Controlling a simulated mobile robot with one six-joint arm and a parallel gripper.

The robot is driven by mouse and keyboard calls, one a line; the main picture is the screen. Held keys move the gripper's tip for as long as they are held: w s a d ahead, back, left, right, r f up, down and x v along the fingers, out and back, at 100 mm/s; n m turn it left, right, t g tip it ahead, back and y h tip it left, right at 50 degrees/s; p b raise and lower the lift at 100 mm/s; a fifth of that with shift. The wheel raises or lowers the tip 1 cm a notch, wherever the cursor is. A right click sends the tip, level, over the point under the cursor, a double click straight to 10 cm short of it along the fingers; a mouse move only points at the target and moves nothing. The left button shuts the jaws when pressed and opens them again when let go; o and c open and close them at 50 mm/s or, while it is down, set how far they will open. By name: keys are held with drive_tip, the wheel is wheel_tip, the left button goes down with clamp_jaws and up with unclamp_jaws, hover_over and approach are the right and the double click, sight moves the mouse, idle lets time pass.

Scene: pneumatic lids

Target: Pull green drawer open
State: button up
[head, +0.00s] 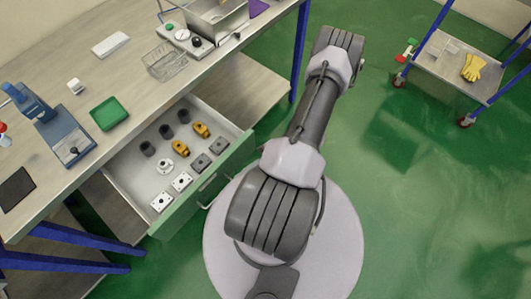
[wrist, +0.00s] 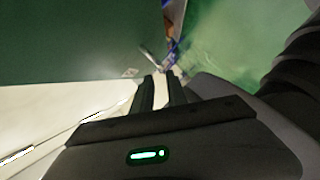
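The green drawer (head: 205,184) under the workbench stands pulled out in the head view. Its pale inside shows, and its green front faces lower right. A thin metal handle (head: 207,184) sits on that front. My gripper (wrist: 161,76) shows in the wrist view, with two dark fingers apart and a narrow light gap between them. A thin bar, possibly the handle (wrist: 149,57), lies just beyond the fingertips; I see nothing clearly held. A large green surface, probably the drawer front (wrist: 75,40), fills the upper left there. In the head view my gripper is hidden.
The drawer holds several dark, yellow and light parts. The workbench (head: 60,170) carries a green tray (head: 109,114), a blue device (head: 62,140) and a wire basket (head: 164,60). A cart (head: 455,70) with yellow gloves (head: 473,67) stands upper right. Green floor is clear at right.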

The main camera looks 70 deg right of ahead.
drive_tip(key=v, duration=0.8)
drive_tip(key=shift+w, duration=0.1)
